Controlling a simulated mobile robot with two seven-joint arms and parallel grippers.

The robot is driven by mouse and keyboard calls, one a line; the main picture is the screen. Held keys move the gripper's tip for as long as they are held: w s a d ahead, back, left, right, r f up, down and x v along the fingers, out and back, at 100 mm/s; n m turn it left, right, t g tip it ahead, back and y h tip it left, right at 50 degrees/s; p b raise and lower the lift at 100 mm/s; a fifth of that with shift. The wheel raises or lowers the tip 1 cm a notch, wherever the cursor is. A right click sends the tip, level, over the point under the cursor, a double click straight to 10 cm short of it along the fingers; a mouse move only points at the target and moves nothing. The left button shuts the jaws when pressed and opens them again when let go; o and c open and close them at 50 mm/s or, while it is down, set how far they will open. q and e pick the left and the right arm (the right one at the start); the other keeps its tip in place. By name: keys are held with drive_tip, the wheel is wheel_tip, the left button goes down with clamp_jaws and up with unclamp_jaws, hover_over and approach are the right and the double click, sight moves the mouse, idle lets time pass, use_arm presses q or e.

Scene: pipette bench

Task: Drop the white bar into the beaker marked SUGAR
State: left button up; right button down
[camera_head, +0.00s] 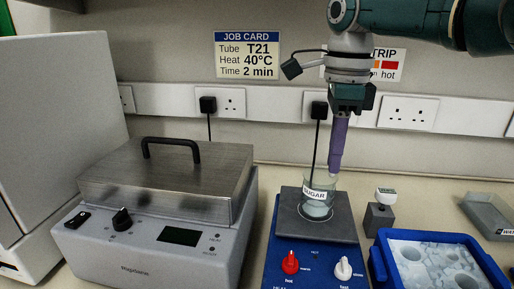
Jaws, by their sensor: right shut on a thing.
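The clear glass beaker marked SUGAR (318,208) stands upright on the dark grey top plate of a blue hotplate stirrer (316,252). My right gripper (336,168) comes down from above, its slim purple lower part pointing at the beaker's right rim. It is shut. A small pale thing, which looks like the white bar (334,174), shows at its lower end, at about the height of the rim. I cannot tell whether it is over the opening or behind the rim. My left gripper is not in view.
A metal-lidded bath (165,185) with a black handle stands left of the stirrer. A small grey block (379,218) and a blue ice tray (379,262) are at the right, with a grey tray (486,212) farther right.

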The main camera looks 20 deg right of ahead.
drive_tip(key=shift+f, duration=0.2)
drive_tip(key=c, duration=0.9)
unclamp_jaws()
